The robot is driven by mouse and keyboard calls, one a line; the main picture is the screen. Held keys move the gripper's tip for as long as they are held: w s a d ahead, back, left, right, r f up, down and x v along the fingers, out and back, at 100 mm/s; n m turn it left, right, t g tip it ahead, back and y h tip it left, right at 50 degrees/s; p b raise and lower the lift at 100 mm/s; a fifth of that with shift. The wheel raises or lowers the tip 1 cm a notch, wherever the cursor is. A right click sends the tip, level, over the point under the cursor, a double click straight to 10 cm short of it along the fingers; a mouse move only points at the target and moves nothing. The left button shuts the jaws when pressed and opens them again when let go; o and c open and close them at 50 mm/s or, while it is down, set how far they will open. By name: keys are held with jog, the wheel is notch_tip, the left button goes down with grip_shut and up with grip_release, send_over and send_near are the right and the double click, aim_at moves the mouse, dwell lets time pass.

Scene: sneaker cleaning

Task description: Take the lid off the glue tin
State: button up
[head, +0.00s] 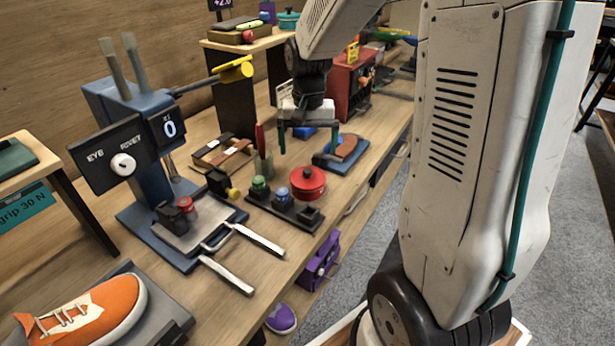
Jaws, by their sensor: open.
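A round red tin (309,188), which I take to be the glue tin, stands on the bench at the right end of a dark holder (270,206). Its red lid (308,177) with a small knob is on top. My gripper (309,148) is above and behind the tin in the picture, pointing down. Its two teal fingers are spread wide with nothing between them. There is a visible gap between the fingers and the lid.
Green (259,185) and blue (282,195) capped jars share the holder. A red-tipped tool (260,138) stands upright nearby. A blue tray with a brown piece (346,147) lies right of the gripper. A blue press (138,130) stands left.

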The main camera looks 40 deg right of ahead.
aim_at(307, 170)
jog(key=f, duration=0.7)
jog(key=shift+s+a+f, duration=0.25)
jog(key=shift+f, duration=0.05)
jog(key=c, duration=0.8)
